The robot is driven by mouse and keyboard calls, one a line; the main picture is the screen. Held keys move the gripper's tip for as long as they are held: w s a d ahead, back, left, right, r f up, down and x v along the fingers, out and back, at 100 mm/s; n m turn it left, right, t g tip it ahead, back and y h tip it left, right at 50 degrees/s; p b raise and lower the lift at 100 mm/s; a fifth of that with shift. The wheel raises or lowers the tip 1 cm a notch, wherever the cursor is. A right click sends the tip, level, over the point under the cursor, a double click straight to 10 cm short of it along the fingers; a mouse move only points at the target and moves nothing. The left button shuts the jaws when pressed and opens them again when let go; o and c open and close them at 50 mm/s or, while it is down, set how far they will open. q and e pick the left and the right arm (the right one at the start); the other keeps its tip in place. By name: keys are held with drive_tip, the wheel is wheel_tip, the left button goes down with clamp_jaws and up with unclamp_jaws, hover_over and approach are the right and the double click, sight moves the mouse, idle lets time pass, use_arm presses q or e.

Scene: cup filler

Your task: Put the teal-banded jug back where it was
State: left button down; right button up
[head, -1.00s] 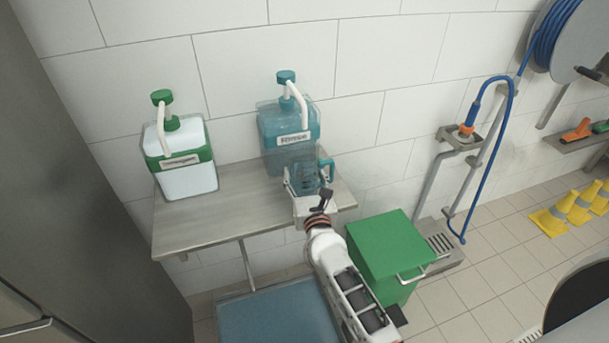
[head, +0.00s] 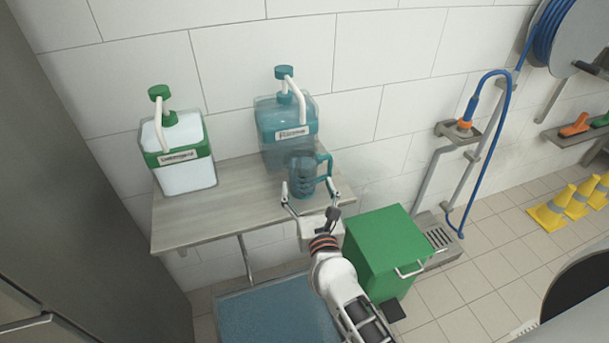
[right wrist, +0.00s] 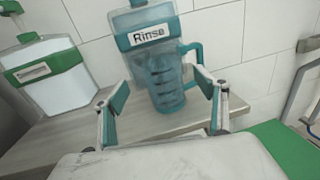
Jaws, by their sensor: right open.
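The jug also shows in the right wrist view (right wrist: 165,80), looking empty. My right gripper (head: 309,197) is open, its fingers spread apart on the near side of the jug. In the right wrist view the right gripper's fingers (right wrist: 163,110) stand wide, with a gap between them and the jug. My left gripper is not in view.
A green-banded pump bottle (head: 180,152) stands at the shelf's left. A green bin (head: 385,248) is on the floor right of my right arm. A blue hose on a wall stand (head: 465,130) and yellow cones (head: 575,203) are farther right. The shelf's middle is clear.

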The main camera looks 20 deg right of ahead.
drive_tip(key=s+a+f+n+g+y, duration=0.1)
drive_tip(key=s+a+f+n+y, duration=0.15)
drive_tip(key=s+f+n, duration=0.8)
drive_tip(key=s+a+r+n+g+y, duration=0.15)
drive_tip(key=s+n+y, duration=0.3)
drive_tip(key=n, duration=1.25)
drive_tip(key=s+d+f+n+g+h, duration=0.2)
drive_tip(key=s+d+f+n+g, duration=0.2)
drive_tip(key=s+f+n, duration=0.5)
wheel_tip(320, 180, down, 2)
drive_tip(key=d+n, duration=0.1)
drive_tip(key=n, duration=0.4)
drive_tip(key=shift+s+d+f+n, duration=0.15)
drive_tip(key=shift+s+d+n, duration=0.1)
drive_tip(key=shift+s+n, duration=0.1)
drive_tip(key=shift+s+g, duration=0.1)
drive_tip(key=shift+g, duration=0.15)
